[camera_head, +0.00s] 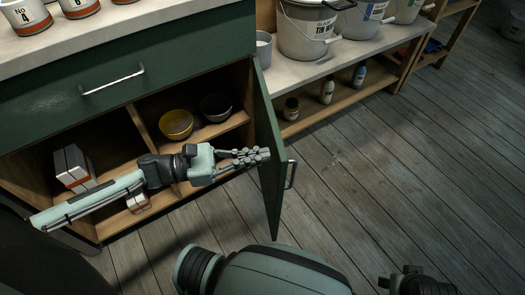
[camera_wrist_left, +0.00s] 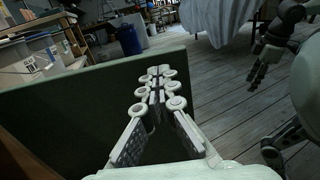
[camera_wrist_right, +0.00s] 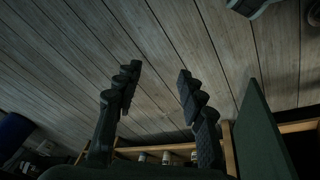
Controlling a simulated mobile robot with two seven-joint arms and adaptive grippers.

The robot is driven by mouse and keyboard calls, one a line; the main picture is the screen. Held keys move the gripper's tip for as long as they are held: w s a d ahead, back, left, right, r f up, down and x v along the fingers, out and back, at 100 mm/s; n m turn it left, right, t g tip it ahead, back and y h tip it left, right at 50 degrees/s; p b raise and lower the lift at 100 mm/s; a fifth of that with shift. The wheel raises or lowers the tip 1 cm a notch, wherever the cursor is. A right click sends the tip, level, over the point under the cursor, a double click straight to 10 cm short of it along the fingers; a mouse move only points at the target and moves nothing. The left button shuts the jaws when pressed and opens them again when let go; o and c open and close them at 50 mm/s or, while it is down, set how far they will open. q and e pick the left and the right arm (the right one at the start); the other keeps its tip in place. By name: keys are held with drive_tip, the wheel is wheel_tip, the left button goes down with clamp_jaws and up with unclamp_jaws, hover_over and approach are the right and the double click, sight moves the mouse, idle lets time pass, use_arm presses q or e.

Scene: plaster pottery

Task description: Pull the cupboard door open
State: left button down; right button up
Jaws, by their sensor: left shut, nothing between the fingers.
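The green cupboard door (camera_head: 268,185) stands swung wide open, its edge toward me in the head view. Its metal handle (camera_head: 291,174) is on the outer face, at the right. My left gripper (camera_head: 262,156) is shut and empty, reaching across the cupboard opening with its fingertips at the door's inner face. I cannot tell whether they touch. In the left wrist view the shut fingers (camera_wrist_left: 158,82) lie in front of the dark green door panel (camera_wrist_left: 70,110). My right gripper (camera_wrist_right: 158,82) is open and empty over the floor, with the door (camera_wrist_right: 258,140) at the right of that view.
Inside the cupboard (camera_head: 140,130) are a yellow bowl (camera_head: 176,124), a dark bowl (camera_head: 215,107) and a white box (camera_head: 71,165). A drawer (camera_head: 110,85) with a handle is above. Right of the door is a low shelf (camera_head: 350,98) with bottles. The plank floor (camera_head: 400,180) is clear.

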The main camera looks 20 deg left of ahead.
use_arm(q)
drive_tip(key=shift+w+d, duration=0.2)
drive_tip(key=shift+d, duration=0.15)
drive_tip(key=shift+w+d, duration=0.1)
drive_tip(key=shift+d, duration=0.05)
use_arm(e)
drive_tip(key=shift+s+d+f, duration=0.15)
drive_tip(key=shift+s+f, duration=0.1)
drive_tip(key=shift+f, duration=0.2)
